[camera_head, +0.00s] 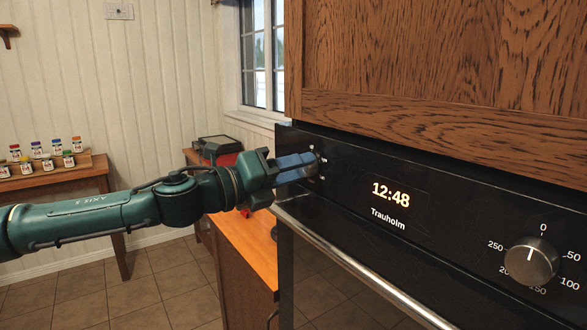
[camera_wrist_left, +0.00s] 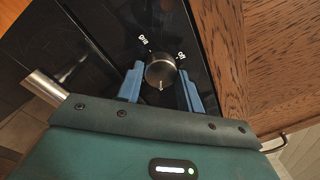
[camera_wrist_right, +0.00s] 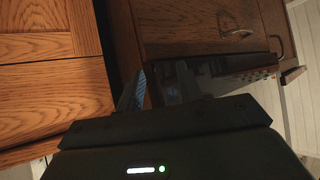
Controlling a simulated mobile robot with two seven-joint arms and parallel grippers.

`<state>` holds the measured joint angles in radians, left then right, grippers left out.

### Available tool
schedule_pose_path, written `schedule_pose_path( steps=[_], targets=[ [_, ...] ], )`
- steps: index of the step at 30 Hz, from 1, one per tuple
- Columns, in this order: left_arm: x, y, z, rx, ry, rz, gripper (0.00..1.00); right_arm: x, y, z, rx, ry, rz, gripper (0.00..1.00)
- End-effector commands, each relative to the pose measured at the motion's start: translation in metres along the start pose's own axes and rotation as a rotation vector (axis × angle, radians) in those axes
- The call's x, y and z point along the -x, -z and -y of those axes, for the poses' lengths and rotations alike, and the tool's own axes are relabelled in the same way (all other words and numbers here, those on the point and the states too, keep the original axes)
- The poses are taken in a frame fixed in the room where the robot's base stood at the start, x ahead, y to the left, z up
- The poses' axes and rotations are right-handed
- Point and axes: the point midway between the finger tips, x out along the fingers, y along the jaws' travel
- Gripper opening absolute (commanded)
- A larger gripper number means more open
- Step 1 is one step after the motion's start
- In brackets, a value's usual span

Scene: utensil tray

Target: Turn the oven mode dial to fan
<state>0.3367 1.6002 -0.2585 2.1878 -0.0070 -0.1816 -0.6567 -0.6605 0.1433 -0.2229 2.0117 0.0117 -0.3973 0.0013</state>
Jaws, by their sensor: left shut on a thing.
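The oven mode dial (camera_wrist_left: 160,72) is a round metal knob on the black oven panel (camera_head: 345,160), at its left end in the head view. My left gripper (camera_head: 312,162) reaches it from the left. Its blue fingers are shut on the dial, one on each side, as the left wrist view (camera_wrist_left: 160,88) shows. Two labels show by the dial there, one reading "Off" and one seeming to read "Gril". A small light mark shows on the dial's near edge. I cannot make out a fan label. My right gripper (camera_wrist_right: 160,88) is open and empty in its dim wrist view.
A clock display (camera_head: 391,194) reads 12:48, and a temperature dial (camera_head: 531,262) stands at the panel's right. The oven handle (camera_head: 360,265) runs below the panel. A wooden cabinet (camera_head: 440,75) overhangs it. Spice jars (camera_head: 46,160) stand on a side table at the left.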

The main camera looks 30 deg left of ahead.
Motion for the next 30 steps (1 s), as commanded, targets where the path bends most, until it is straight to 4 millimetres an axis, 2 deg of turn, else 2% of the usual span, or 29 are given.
schedule_pose_path(
  steps=[8, 9, 16, 23, 30],
  targets=[
    [0.000, -0.002, 0.001, -0.001, 0.001, 0.004, 0.14, 0.000, 0.002, 0.000, 0.001, 0.000, -0.005, 0.36],
    [0.000, -0.002, 0.001, -0.001, 0.001, 0.004, 0.40, 0.000, 0.003, 0.000, 0.001, 0.000, -0.005, 0.36],
    [0.000, -0.001, 0.000, 0.000, 0.000, 0.002, 0.58, 0.001, 0.003, -0.001, 0.005, 0.000, -0.006, 0.36],
    [0.000, 0.000, 0.000, 0.000, 0.000, 0.001, 0.58, 0.001, 0.001, -0.002, 0.011, 0.001, -0.004, 0.36],
    [0.006, 0.002, -0.005, -0.006, 0.003, 0.002, 0.58, -0.010, -0.012, 0.001, 0.003, 0.010, -0.015, 0.36]
  ],
)
